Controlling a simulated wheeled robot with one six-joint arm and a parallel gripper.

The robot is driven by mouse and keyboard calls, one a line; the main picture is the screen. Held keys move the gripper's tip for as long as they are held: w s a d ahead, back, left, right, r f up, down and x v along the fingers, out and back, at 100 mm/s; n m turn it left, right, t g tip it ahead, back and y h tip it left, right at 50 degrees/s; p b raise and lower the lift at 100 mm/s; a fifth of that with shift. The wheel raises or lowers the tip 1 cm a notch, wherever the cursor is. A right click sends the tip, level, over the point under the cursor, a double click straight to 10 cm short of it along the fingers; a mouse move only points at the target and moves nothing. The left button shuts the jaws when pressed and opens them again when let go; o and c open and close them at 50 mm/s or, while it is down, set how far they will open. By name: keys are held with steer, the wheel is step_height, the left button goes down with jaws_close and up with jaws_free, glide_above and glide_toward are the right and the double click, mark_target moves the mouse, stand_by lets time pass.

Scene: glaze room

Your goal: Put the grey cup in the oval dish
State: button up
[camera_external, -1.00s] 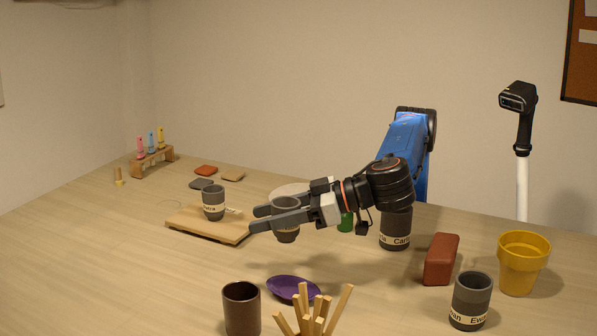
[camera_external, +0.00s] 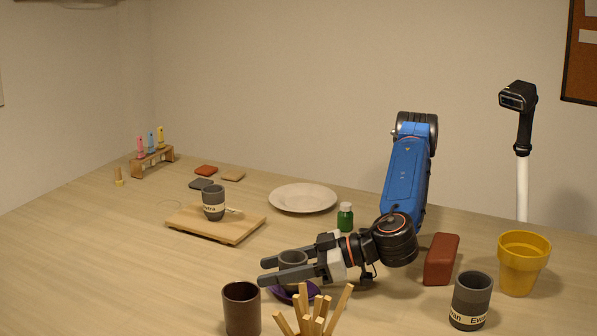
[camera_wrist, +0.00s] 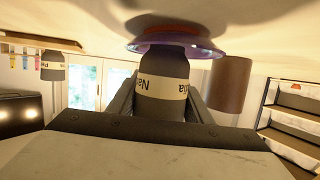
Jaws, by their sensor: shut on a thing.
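My gripper (camera_external: 266,271) is shut on a grey cup (camera_external: 292,259) with a cream name band, its fingers on either side of the cup. The cup looks roughly upright. The purple oval dish (camera_external: 282,294) lies under it on the table, partly hidden by the gripper and wooden sticks. In the wrist view, which is upside down, the cup (camera_wrist: 162,88) fills the middle between the fingers, its base overlapping the dish (camera_wrist: 203,50). I cannot tell whether the cup touches the dish.
A dark brown cup (camera_external: 241,310) and wooden sticks (camera_external: 310,318) stand close in front. Another grey cup (camera_external: 214,203) sits on a wooden board (camera_external: 238,230), and one (camera_external: 471,302) stands at right. A green bottle (camera_external: 345,218), white plate (camera_external: 303,198), red block (camera_external: 440,260) and yellow pot (camera_external: 522,265) stand around.

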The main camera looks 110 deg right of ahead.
steer(key=shift+f, duration=0.35)
steer(key=o, duration=1.2)
steer(key=shift+o, duration=0.2)
steer(key=shift+r, duration=0.1)
steer(key=shift+s+r, duration=0.1)
steer(key=shift+s, duration=0.1)
steer(key=v, duration=1.1)
steer(key=shift+s+a+r, duration=0.15)
steer(key=shift+s+r, duration=0.05)
steer(key=shift+s, duration=0.05)
